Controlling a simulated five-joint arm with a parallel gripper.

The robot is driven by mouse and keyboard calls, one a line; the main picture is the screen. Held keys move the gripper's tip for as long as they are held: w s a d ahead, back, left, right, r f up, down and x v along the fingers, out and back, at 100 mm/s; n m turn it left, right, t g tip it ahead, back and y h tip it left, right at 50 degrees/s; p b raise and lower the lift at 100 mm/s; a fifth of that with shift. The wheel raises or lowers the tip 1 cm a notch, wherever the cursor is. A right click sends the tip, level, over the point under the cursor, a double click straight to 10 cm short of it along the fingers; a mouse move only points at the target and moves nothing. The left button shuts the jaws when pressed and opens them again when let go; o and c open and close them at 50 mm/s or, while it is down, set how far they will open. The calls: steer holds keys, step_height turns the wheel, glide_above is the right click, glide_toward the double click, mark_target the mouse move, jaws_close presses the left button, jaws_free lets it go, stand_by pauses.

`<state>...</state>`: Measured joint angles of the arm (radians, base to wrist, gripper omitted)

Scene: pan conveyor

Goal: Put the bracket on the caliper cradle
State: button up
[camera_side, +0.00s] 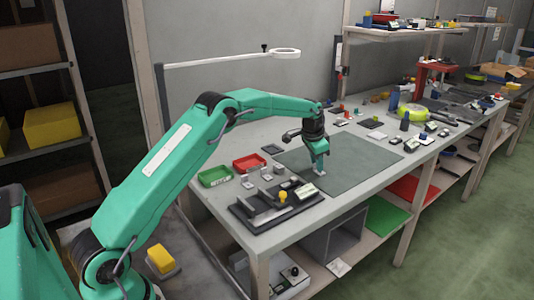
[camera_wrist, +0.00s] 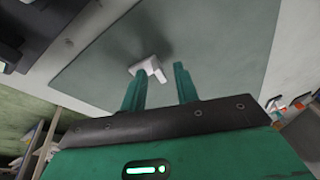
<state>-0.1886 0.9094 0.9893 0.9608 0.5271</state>
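The bracket is a small pale L-shaped piece (camera_wrist: 146,66) on the grey-green mat; in the side view it is a light spot (camera_side: 320,173) under my gripper (camera_side: 318,160). In the wrist view my gripper (camera_wrist: 160,72) has its two green fingers spread apart, and the bracket shows near and just beyond the fingertips, closer to the left finger. I see no contact. I take the dark fixture (camera_side: 247,212) with a yellow knob, at the bench's near edge left of the mat, to be the caliper cradle.
A green tray (camera_side: 215,176) and a red tray (camera_side: 249,162) stand left of the mat, with small metal blocks (camera_side: 266,172) nearby. The mat (camera_side: 362,158) is clear around the bracket. Small parts crowd the bench further right.

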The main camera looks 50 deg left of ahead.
jaws_close()
steer(key=shift+r, duration=0.8)
step_height(320, 180, up, 3)
steer(key=shift+f, duration=0.15)
steer(key=s+d+r, duration=0.4)
steer(key=d+r, duration=0.2)
steer(key=d, duration=0.5)
steer(key=shift+r, duration=0.4)
